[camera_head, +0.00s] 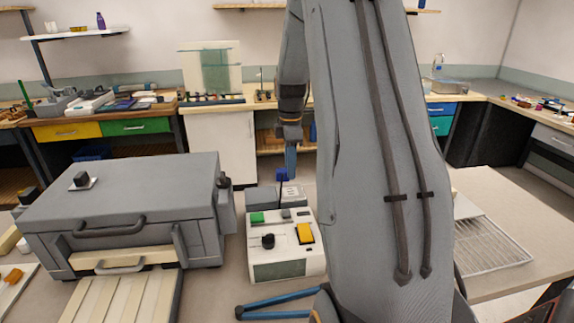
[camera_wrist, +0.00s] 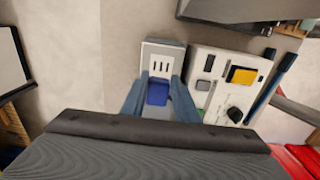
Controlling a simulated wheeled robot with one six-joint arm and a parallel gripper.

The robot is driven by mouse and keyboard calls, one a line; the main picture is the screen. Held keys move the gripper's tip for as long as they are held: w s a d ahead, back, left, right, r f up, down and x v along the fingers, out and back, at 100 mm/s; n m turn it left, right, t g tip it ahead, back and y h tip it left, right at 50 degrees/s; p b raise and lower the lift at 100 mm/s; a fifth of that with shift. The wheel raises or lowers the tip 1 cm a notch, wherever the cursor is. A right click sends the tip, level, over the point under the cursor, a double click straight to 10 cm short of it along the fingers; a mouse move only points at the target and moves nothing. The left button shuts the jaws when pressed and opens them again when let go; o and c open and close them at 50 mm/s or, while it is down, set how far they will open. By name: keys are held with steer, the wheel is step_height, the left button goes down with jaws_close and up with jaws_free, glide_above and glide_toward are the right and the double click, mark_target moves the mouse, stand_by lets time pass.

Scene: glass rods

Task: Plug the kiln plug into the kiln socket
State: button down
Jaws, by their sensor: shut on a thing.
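My gripper (camera_wrist: 157,97) is shut on the blue kiln plug (camera_wrist: 157,91). The plug also shows in the head view (camera_head: 282,174), below my fingers, with a thin dark piece under it. The kiln socket (camera_wrist: 162,62), a pale face with dark slots on a grey block, lies just ahead of the plug in the wrist view. In the head view, the grey block (camera_head: 262,196) stands behind the white control box, and the plug is above it. I cannot tell whether plug and socket touch. The lower end of the plug is partly hidden.
The white control box (camera_head: 286,268) has a yellow switch, a black knob and a green part, close beside the socket block. The big grey kiln (camera_head: 130,205) stands to the left. A blue-handled tool (camera_head: 280,305) lies in front. A wire rack (camera_head: 490,246) is at the right.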

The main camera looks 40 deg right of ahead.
steer(key=shift+f+b, duration=0.95)
steer(key=shift+f, duration=0.65)
steer(key=shift+s+d, duration=0.15)
steer(key=shift+d, duration=0.1)
steer(key=shift+s+d+h, duration=0.3)
steer(key=shift+s+d, duration=0.05)
steer(key=shift+d, duration=0.2)
steer(key=shift+s+d+p, duration=0.2)
steer(key=shift+d+p, duration=0.1)
steer(key=shift+d, duration=0.05)
steer(key=shift+w+a+p, duration=0.1)
steer(key=shift+a+p, duration=0.1)
steer(key=shift+p, duration=0.45)
stand_by(0.8)
steer(key=shift+f, duration=0.7)
stand_by(0.4)
steer(key=c, duration=1.3)
jaws_free()
